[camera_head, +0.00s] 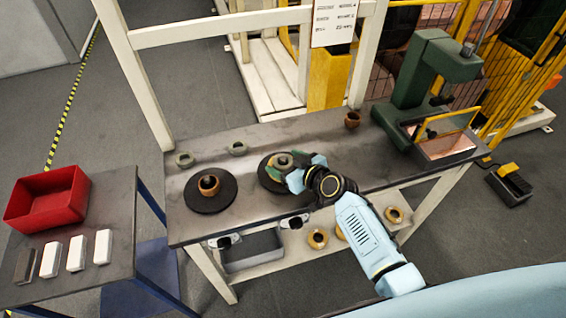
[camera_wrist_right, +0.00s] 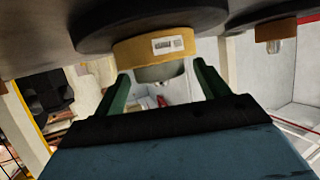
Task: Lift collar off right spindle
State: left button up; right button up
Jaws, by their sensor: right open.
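The right black disc (camera_head: 267,178) lies on the grey bench, with the right spindle (camera_head: 284,160) at its centre. In the right wrist view, a yellow-orange collar (camera_wrist_right: 155,48) with a white label sits against that disc (camera_wrist_right: 150,17). A grey spindle tip (camera_wrist_right: 160,72) sticks out of the collar. My right gripper (camera_head: 286,168) is over this disc with its green fingers open. The fingertips (camera_wrist_right: 162,72) lie either side of the spindle tip, near the collar's edge; contact cannot be told. A brown collar (camera_head: 209,185) sits on the left disc (camera_head: 200,202). My left gripper is out of view.
A green press (camera_head: 415,80) is at the right. A red bin (camera_head: 47,200) and several blocks (camera_head: 103,247) are on the left table. Golden rings (camera_head: 317,238) lie below.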

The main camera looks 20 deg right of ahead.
jog(key=c, duration=1.2)
